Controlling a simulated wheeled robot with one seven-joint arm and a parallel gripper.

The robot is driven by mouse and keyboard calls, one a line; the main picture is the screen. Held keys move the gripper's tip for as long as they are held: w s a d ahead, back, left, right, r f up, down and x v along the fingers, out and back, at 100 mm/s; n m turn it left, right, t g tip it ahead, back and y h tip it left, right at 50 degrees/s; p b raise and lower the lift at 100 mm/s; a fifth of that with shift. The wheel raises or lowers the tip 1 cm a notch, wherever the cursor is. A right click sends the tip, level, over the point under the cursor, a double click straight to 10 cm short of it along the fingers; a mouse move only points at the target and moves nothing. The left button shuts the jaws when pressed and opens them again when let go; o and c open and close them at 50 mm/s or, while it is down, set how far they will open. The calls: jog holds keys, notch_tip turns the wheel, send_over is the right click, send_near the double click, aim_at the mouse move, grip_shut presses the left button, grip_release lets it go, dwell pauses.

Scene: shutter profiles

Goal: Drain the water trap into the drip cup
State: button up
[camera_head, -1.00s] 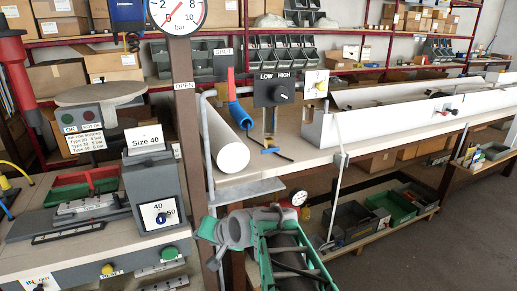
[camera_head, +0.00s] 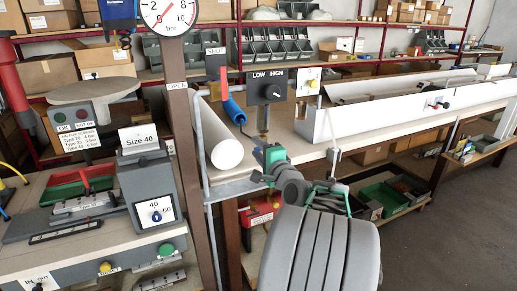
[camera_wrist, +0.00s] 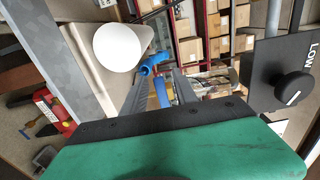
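I cannot make out a water trap or a drip cup for certain in either view. A pressure gauge (camera_head: 170,12) tops the brown post, with an OPEN label (camera_head: 177,86) below it and a SHUT label to its right. A red lever (camera_head: 223,88) and a blue grip or hose (camera_head: 234,112) hang right of the post. My gripper (camera_head: 263,165) is at the bench's front edge, below the blue part. In the wrist view its grey fingers (camera_wrist: 160,95) stand apart, with blue parts (camera_wrist: 154,65) showing beyond and between them.
A white cylinder (camera_head: 225,154) lies on the bench left of my gripper. The LOW/HIGH knob panel (camera_head: 270,87) stands behind it. A red unit (camera_head: 259,214) sits under the bench. A long white profile (camera_head: 375,118) runs right. The Size 40 station (camera_head: 155,190) is left. Floor at right is clear.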

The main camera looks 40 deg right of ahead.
grip_shut()
dwell(0.3)
dwell(0.3)
